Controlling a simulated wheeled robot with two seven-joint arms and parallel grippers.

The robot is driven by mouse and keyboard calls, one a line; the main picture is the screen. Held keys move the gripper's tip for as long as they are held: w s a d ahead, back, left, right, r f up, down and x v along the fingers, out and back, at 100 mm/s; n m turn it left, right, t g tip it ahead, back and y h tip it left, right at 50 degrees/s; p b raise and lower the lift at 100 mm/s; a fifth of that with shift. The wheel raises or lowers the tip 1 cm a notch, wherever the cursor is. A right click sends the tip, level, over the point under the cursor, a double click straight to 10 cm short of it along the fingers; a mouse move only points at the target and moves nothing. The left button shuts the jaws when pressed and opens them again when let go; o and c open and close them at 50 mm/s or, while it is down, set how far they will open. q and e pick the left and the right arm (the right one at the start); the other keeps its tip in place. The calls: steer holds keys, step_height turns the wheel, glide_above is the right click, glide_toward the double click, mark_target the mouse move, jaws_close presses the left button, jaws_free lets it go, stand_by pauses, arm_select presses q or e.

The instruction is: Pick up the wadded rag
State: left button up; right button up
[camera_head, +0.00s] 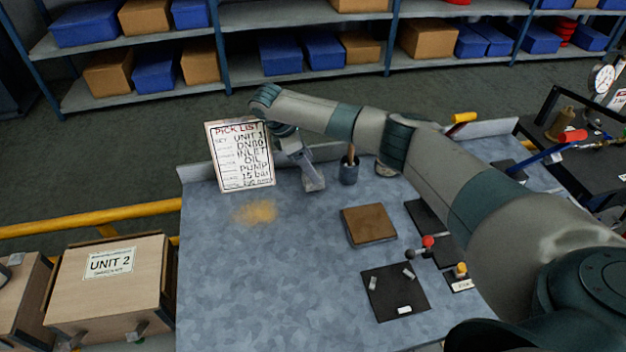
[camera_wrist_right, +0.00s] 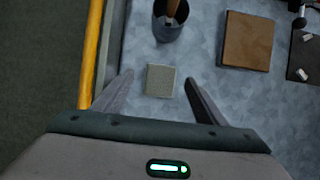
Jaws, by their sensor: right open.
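My right gripper (camera_head: 312,182) reaches in from the right and points down at the back of the blue-grey bench. It shows open in the wrist view (camera_wrist_right: 160,97), with its two fingers apart. A small pale, square, cloth-like block (camera_wrist_right: 160,80) lies on the bench between the fingertips, with clear gaps on both sides. It may be the rag, but it looks flat and square rather than wadded. In the head view the gripper mostly hides that spot. A rounded grey item (camera_head: 385,169) is partly hidden behind my forearm. My left gripper is not in view.
A dark cup (camera_head: 349,172) with a handle in it stands close to the gripper. A brown block (camera_head: 368,225) and a black mat (camera_head: 396,300) with small pieces lie nearer. A pick list board (camera_head: 240,158) stands at the back left. A tan spill (camera_head: 256,212) marks the bench.

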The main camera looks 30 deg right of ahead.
mark_target(308, 186)
steer(key=f, duration=0.1)
steer(key=f+p, duration=0.1)
steer(key=f, duration=0.1)
steer(key=shift+s+d+f+p, duration=0.2)
steer(key=shift+d+f+p, duration=0.05)
steer(key=shift+f+p, duration=0.15)
steer(key=shift+d+f, duration=0.25)
steer(key=shift+f, duration=0.4)
steer(key=c, duration=1.1)
